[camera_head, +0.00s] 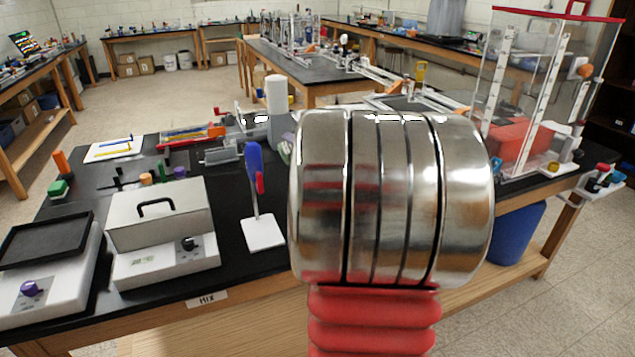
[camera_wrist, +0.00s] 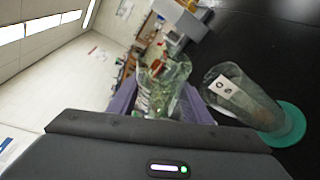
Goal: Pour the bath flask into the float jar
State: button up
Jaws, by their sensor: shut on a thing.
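In the wrist view my gripper (camera_wrist: 160,108), with purple fingers, is shut on a clear glass vessel (camera_wrist: 166,78), which I take to be the bath flask. Its lower part is hidden by my gripper. To its right is a tall clear glass vessel (camera_wrist: 236,88) with a white label and a round teal base (camera_wrist: 292,122), likely the float jar. It looks slanted in this rolled view, and it is apart from the held glass. Whether either holds liquid I cannot tell. In the head view my arm hides my gripper and both vessels.
In the head view the black bench (camera_head: 215,190) carries a white box with a handle (camera_head: 160,215), a black-topped device (camera_head: 45,255), a blue-handled stand (camera_head: 258,195) and a grey cylinder (camera_head: 277,100). A clear tank (camera_head: 535,90) stands at the right.

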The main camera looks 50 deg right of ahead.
jog(key=shift+s+d, duration=0.1)
jog(key=shift+s, duration=0.05)
dwell(0.3)
jog(key=shift+r, duration=0.1)
